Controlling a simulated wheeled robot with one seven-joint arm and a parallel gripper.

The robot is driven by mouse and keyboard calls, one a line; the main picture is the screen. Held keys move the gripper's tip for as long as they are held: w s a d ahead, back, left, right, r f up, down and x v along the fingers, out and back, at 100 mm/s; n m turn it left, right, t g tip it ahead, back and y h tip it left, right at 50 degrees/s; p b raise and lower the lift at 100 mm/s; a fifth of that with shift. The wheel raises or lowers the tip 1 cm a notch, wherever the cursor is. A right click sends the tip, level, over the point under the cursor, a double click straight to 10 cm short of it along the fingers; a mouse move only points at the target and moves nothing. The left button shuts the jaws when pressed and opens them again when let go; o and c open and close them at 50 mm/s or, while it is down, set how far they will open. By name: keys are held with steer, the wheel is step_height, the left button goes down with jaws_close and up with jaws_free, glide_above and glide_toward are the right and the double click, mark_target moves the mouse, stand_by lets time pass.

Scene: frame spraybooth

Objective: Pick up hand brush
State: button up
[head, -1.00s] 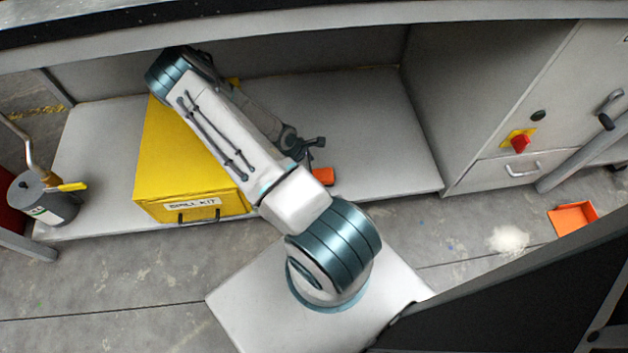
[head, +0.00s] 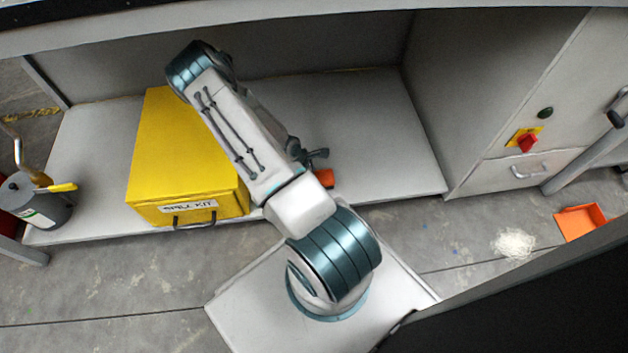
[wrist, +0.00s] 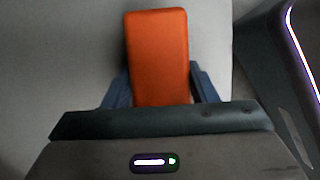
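The hand brush seems to be the orange block on the grey shelf; in the head view only a small orange part (head: 325,177) shows beside my arm. In the wrist view its plain orange upper face (wrist: 158,50) fills the top middle; no bristles show. My gripper (wrist: 160,82) has one dark finger on each side of the block's near end. The fingers look spread, though I cannot tell whether they touch its sides. In the head view my gripper (head: 318,155) is low over the shelf, just above the orange part and partly hidden by my arm.
A yellow spill kit box (head: 185,160) stands on the shelf (head: 385,150) left of my arm. A grey cabinet wall (head: 470,90) bounds the shelf at right. An orange dustpan (head: 580,221) and a pale pile (head: 514,244) lie on the floor. A grey can (head: 38,205) stands far left.

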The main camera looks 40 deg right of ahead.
mark_target(319, 177)
steer(key=shift+r, duration=0.1)
steer(key=shift+r+p, duration=0.45)
steer(key=shift+r, duration=0.1)
step_height(319, 177, up, 4)
steer(key=shift+f+p, duration=0.25)
steer(key=shift+p, duration=0.95)
steer(key=s+d+r+p, duration=0.3)
steer(key=d+r, duration=0.3)
steer(key=d, duration=0.5)
steer(key=shift+s+p, duration=0.3)
steer(key=shift+s, duration=0.25)
steer(key=shift+r, duration=0.1)
steer(key=shift+o, duration=0.7)
